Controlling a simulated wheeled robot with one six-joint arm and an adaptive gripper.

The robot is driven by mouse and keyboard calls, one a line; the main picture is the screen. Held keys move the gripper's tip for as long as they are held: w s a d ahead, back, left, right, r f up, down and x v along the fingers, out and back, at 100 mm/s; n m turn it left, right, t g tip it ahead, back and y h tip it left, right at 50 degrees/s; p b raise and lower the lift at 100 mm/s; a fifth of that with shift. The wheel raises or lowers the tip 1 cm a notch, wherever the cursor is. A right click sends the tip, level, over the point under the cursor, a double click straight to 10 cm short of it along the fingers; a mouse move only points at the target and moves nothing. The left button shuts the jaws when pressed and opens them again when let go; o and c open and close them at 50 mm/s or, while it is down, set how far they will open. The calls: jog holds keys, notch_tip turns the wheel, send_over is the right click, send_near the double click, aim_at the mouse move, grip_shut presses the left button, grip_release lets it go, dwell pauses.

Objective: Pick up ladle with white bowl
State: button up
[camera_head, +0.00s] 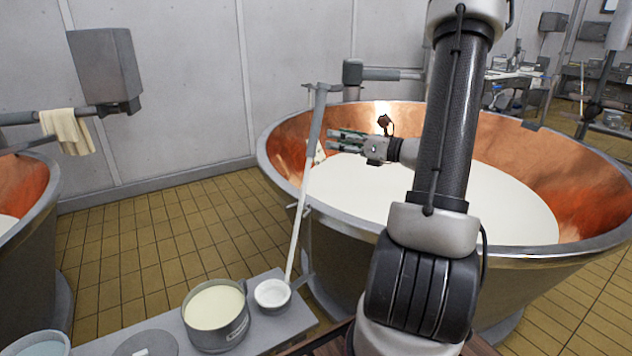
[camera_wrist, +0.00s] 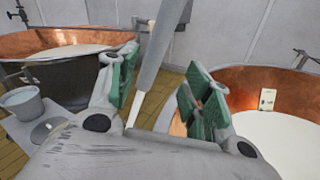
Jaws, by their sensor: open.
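The ladle (camera_head: 312,140) leans upright at the left rim of the copper vat. It has a long grey and white handle, and its white bowl (camera_head: 272,294) rests low on the grey bench. My gripper (camera_head: 332,140) is open just right of the upper handle, its green-padded fingers pointing left at it. In the wrist view, the grey handle (camera_wrist: 162,45) shows in the gap between the open fingers of my gripper (camera_wrist: 163,75). I cannot tell whether the handle is inside the jaws or just beyond them. The bowl is not visible in the wrist view.
The copper vat (camera_head: 283,140) full of white liquid lies under and right of my arm. The grey bench (camera_head: 160,325) carries a metal pot (camera_head: 216,305) of pale liquid beside the bowl. Another vat (camera_head: 40,225) stands at left. A cloth (camera_head: 66,130) hangs on a rail. Tiled floor between is clear.

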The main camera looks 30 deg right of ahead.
aim_at(314, 134)
jog(key=shift+m, duration=0.3)
jog(key=x, duration=0.8)
jog(key=shift+s+a+r, duration=0.2)
jog(key=shift+a+r, duration=0.05)
jog(key=shift+a, duration=0.05)
grip_shut()
